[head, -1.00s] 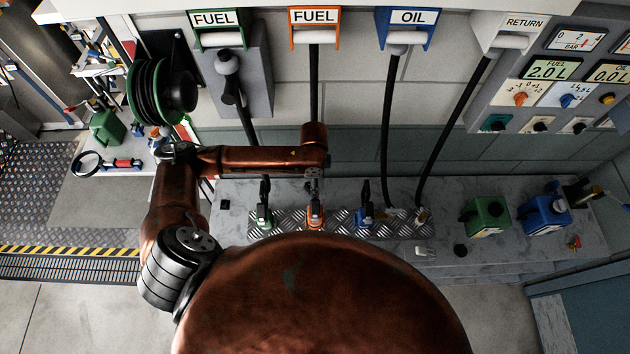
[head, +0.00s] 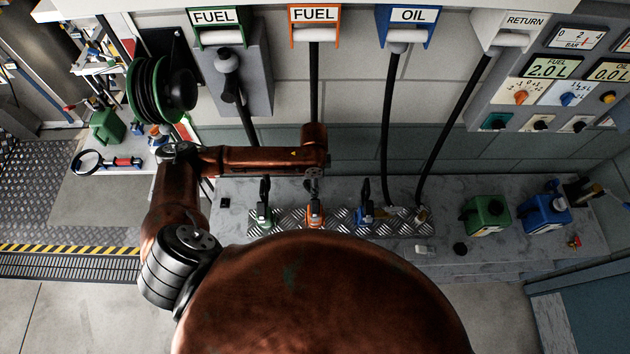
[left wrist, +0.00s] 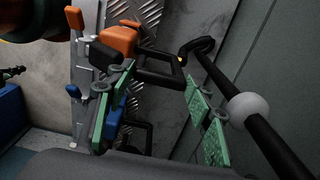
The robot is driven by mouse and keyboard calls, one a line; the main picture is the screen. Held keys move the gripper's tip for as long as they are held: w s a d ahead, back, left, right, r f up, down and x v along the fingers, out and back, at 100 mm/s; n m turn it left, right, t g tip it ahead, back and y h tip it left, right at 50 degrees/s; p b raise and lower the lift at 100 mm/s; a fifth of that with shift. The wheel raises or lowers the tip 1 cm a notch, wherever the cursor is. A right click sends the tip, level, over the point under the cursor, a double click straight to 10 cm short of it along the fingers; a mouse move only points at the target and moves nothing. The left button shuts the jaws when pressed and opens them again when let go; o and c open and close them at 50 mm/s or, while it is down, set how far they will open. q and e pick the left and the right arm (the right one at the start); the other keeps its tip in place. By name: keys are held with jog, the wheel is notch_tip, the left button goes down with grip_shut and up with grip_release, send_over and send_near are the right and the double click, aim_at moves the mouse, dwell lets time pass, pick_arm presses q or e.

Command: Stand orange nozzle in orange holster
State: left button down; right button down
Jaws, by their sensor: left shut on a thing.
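The orange nozzle (head: 316,212) stands upright over the diamond-plate strip, between the green nozzle (head: 264,213) and the blue nozzle (head: 365,214). In the left wrist view the nozzle's orange body (left wrist: 118,39) and black handle loop show beside the green finger pads of my left gripper (left wrist: 160,105). The exact grip contact is hard to see. The orange holster cannot be told apart from the nozzle, and whether the nozzle is seated is unclear. My right gripper is out of view.
The orange FUEL dispenser (head: 315,25) hangs on the wall, its black hose running down behind my left arm. A black hose with a white ball (left wrist: 248,109) crosses the left wrist view. A green can (head: 486,214) and a blue can (head: 546,213) stand on the bench's right.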

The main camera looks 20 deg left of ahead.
pick_arm(q)
jog(key=shift+f+b, duration=0.3)
jog(key=shift+f, duration=0.45)
jog(key=c, duration=0.9)
grip_release()
jog(key=shift+f, duration=0.1)
jog(key=shift+r, duration=3.8)
